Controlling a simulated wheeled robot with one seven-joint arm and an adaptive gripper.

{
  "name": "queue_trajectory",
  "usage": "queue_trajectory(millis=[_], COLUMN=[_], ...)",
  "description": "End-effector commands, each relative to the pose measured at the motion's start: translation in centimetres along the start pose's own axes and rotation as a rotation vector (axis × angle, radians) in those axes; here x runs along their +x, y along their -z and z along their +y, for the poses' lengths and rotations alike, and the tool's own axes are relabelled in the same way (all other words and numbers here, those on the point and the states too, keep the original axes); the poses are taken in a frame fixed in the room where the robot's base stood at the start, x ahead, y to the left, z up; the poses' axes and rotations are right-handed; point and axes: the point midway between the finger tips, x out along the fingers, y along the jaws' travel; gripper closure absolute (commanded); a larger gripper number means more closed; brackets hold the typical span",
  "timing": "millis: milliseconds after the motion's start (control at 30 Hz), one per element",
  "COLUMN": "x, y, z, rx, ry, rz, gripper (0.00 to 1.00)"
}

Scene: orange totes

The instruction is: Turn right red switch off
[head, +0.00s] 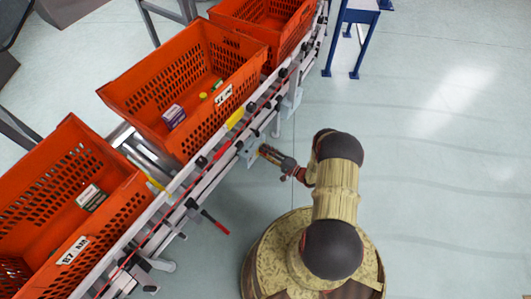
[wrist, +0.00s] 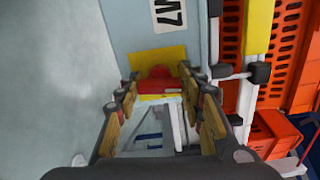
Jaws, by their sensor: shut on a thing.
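The red switch (wrist: 156,74) sits on a yellow plate (wrist: 157,53) on a grey panel (wrist: 187,28) in the wrist view. My gripper (wrist: 160,88) has its two fingers on either side of the switch and is shut on it. In the head view, my gripper (head: 263,151) reaches left to the side of the conveyor frame. The switch is hidden there behind my gripper. A second red handle (head: 215,222) sticks out from the conveyor frame further down and left in the head view.
Orange totes (head: 190,70) with small items inside stand on the conveyor (head: 200,185). An M7 label (wrist: 169,14) is on the panel above the switch. A blue stand (head: 355,35) is at the top right. The floor on the right is clear.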

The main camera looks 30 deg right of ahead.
Motion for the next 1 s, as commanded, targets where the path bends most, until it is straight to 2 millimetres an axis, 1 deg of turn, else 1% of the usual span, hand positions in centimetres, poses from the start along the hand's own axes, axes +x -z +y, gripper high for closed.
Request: queue_trajectory(millis=[300, 833, 867, 1000], x=[-0.04, -0.05, -0.05, -0.05], y=[-0.1, -0.14, -0.14, -0.13], z=[0.15, 0.2, 0.2, 0.17], rx=[-0.115, -0.138, -0.138, -0.138], ry=[-0.002, -0.003, -0.003, -0.002], rz=[0.0, 0.0, -0.001, 0.0], gripper=[0.87, 0.87, 0.61, 0.53])
